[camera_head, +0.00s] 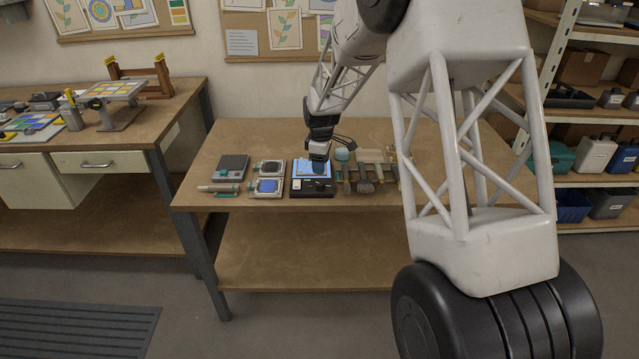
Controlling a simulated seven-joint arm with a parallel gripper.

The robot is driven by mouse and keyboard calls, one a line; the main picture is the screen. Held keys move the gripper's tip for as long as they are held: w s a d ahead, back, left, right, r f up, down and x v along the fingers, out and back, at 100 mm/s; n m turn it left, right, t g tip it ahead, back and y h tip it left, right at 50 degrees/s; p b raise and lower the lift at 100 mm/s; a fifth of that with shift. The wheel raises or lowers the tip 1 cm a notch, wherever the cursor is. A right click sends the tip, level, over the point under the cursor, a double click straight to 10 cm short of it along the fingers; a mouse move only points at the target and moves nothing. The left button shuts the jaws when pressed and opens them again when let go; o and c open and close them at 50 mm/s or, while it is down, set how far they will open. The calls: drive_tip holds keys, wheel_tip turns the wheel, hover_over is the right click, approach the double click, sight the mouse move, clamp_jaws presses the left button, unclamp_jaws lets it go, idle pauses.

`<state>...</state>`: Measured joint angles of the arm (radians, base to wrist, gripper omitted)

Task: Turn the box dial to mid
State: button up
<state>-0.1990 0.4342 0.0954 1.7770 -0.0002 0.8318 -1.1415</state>
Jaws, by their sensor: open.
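A small dark box (312,191) with a light blue panel on top stands near the front edge of the wooden table. A dark knob-like part, probably the dial (319,185), shows at its front; it is too small to read its setting. My gripper (319,158) points down over the back part of the box. It is open, and I see nothing between its fingers. I cannot tell whether it touches the box. The gripper hides part of the blue panel.
To the left lie a grey box (232,168) and small trays, one with a blue pad (268,186). Several brushes and rollers (365,170) lie close to the right. The left part of the table (240,135) behind the tools is clear. My arm covers the table's right side.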

sight(319, 183)
drive_tip(key=shift+w+a+f, duration=0.25)
drive_tip(key=shift+w+f, duration=0.15)
drive_tip(key=shift+f, duration=0.1)
drive_tip(key=shift+f, duration=3.85)
drive_tip(key=shift+c, duration=0.4)
drive_tip(key=c, duration=0.8)
drive_tip(key=shift+c, duration=0.2)
